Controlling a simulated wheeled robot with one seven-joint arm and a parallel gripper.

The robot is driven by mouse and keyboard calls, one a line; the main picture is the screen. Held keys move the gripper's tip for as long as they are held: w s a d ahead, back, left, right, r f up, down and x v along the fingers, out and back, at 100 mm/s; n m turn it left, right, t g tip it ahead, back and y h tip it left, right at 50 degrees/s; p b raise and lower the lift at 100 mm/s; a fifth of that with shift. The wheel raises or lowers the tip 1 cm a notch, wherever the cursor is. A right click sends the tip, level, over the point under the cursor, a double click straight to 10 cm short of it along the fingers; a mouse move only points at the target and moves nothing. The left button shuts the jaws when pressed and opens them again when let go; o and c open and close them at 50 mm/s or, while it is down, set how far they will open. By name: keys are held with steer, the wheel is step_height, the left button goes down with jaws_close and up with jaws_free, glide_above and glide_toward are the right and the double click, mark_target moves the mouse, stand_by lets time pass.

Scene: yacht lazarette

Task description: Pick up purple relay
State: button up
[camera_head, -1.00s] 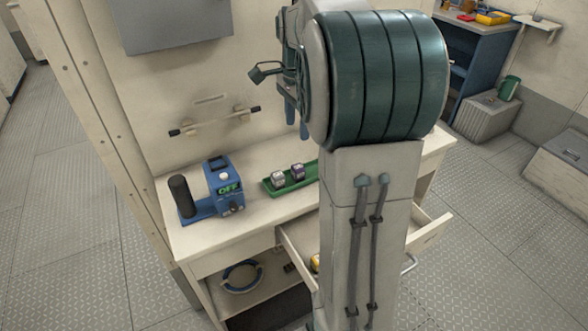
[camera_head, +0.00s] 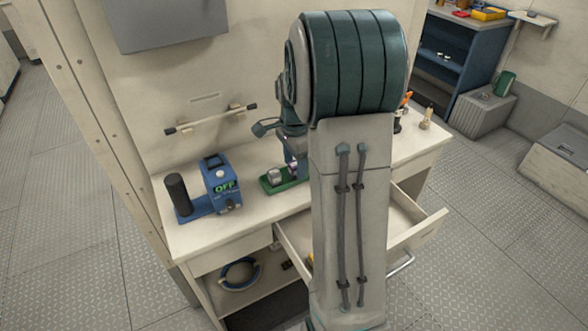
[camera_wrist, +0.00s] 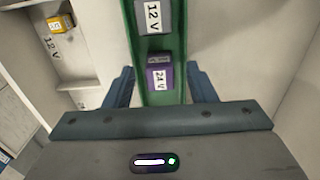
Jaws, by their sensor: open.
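The purple relay (camera_wrist: 160,78), labelled 24 V, sits in the green tray (camera_wrist: 174,98) in the wrist view. In the head view the relay (camera_head: 292,169) is partly hidden by my gripper, and the tray (camera_head: 270,188) lies on the workbench. My gripper (camera_wrist: 161,69) is open and empty, with one blue finger on each side of the tray and the relay between them in the picture. I cannot tell the exact height gap. A grey relay (camera_wrist: 154,18), labelled 12 V, sits beside the purple one in the tray; it also shows in the head view (camera_head: 274,176).
A blue device reading OFF (camera_head: 222,185) stands left of the tray on the workbench (camera_head: 240,214). An open drawer (camera_head: 405,212) juts out below. A wall rail (camera_head: 210,118) is behind. A yellow relay (camera_wrist: 60,23) shows at the wrist view's upper left.

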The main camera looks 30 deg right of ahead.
steer(key=c, duration=1.1)
steer(key=shift+o, duration=0.2)
